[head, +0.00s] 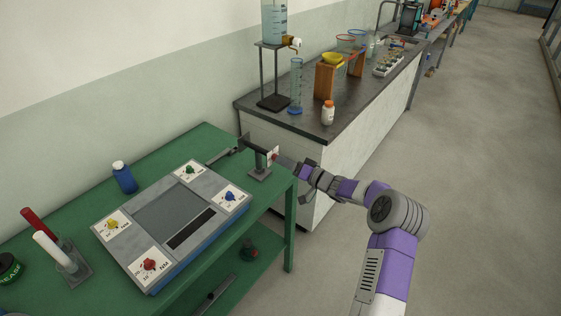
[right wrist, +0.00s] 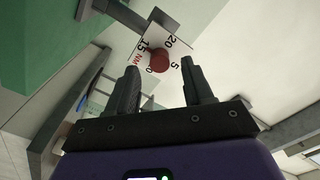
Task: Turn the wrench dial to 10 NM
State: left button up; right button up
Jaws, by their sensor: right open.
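The wrench dial is a red knob (right wrist: 160,60) on a white plate (right wrist: 165,42) marked with numbers, among them 5, 15 and 20, and red NM lettering. The dial also shows small in the head view (head: 274,155), on a dark wrench-like bar (head: 236,149) held by a stand (head: 259,173) at the green table's right end. My right gripper (right wrist: 160,80) is open, with the red knob ahead of its fingertips and between them in the picture. No contact shows. Which number the knob points to cannot be told. My left gripper is not in view.
The green table (head: 208,137) holds a grey panel (head: 172,218) with several coloured knobs, a blue bottle (head: 124,177) and a rack with red and white handles. A dark-topped bench (head: 355,115) with glassware stands behind my right gripper. Open floor (head: 470,180) lies to the right.

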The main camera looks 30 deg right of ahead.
jog(key=x, duration=0.2)
jog(key=shift+w+a, duration=0.1)
jog(key=shift+w, duration=0.25)
grip_shut()
